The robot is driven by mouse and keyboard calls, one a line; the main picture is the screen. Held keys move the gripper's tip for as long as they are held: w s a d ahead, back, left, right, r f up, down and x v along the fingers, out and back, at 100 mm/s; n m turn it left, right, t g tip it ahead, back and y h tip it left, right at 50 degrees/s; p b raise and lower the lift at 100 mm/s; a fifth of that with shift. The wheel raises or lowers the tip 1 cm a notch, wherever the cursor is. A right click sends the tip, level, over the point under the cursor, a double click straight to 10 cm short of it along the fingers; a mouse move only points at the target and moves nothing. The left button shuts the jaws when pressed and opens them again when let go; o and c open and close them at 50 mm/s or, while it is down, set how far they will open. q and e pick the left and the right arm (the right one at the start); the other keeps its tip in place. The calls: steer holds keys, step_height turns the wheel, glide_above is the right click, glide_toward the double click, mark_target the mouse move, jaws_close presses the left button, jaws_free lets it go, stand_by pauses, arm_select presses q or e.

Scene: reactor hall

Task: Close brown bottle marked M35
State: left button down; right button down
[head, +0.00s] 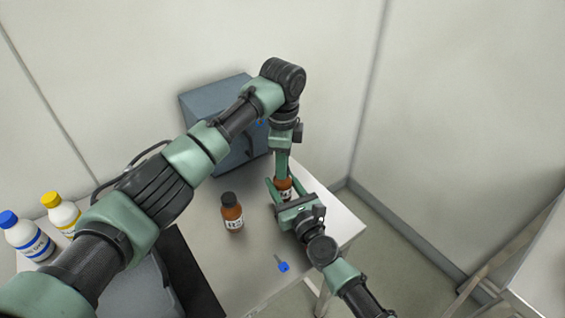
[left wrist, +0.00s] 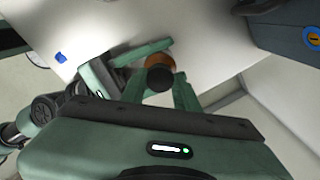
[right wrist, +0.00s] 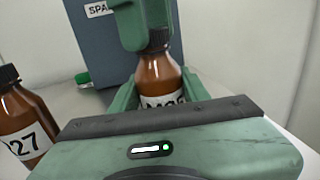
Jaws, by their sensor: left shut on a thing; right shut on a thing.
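The brown bottle (head: 284,187) stands upright on the table, held around its body by my right gripper (head: 285,194). In the right wrist view its white label (right wrist: 163,101) is partly hidden by the gripper and only partly readable. A black cap (left wrist: 160,78) is at the bottle's mouth. My left gripper (head: 282,174) reaches down from above and is shut on this cap. The left fingers hide much of the cap in the right wrist view, so I cannot tell how tightly it sits on the neck.
Another brown bottle (head: 232,214) with a black cap stands close by on the left; its label ends in 27 (right wrist: 23,146). A blue item (head: 283,266) lies near the table's front. A grey-blue box (head: 215,100) stands behind. White bottles (head: 27,238) are at far left.

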mark_target(287, 191)
arm_select(q)
steer(key=m, duration=0.4)
steer(key=shift+m, duration=0.4)
steer(key=c, duration=1)
jaws_free()
steer(key=shift+o, duration=0.2)
step_height(287, 191, up, 12)
arm_select(e)
steer(key=c, duration=0.6)
jaws_free()
steer(key=shift+c, duration=0.2)
steer(key=shift+s, duration=0.1)
arm_select(q)
steer(key=shift+r, duration=0.1)
arm_select(e)
steer(key=v, duration=0.7)
steer(key=shift+s+d, duration=0.2)
steer(key=shift+s, duration=0.05)
